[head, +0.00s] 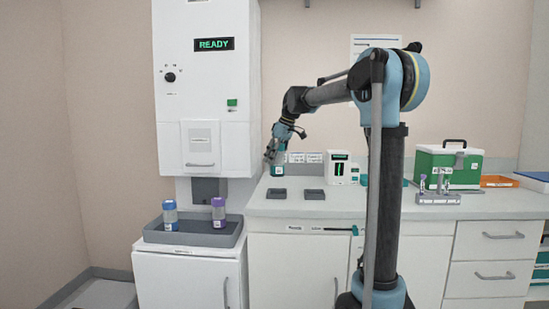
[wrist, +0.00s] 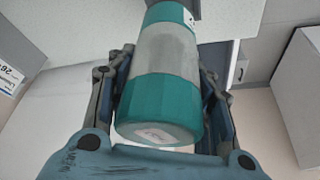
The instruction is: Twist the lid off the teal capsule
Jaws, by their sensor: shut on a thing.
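The teal capsule (wrist: 165,55) lies between the fingers of my gripper (wrist: 160,95) in the wrist view, with a pale grey band between two teal ends. Its near teal end (wrist: 160,98) has a pale face with a small printed label. I cannot tell which end is the lid. A grey piece shows at its far end. In the head view my gripper (head: 274,152) points down over the counter, shut on the capsule (head: 278,171). The capsule looks roughly upright there. I cannot tell whether its base touches anything.
Two dark grey holders (head: 276,193) (head: 314,194) sit on the counter (head: 370,207). A white device (head: 342,169) stands right of the capsule. A green box (head: 445,165) is farther right.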

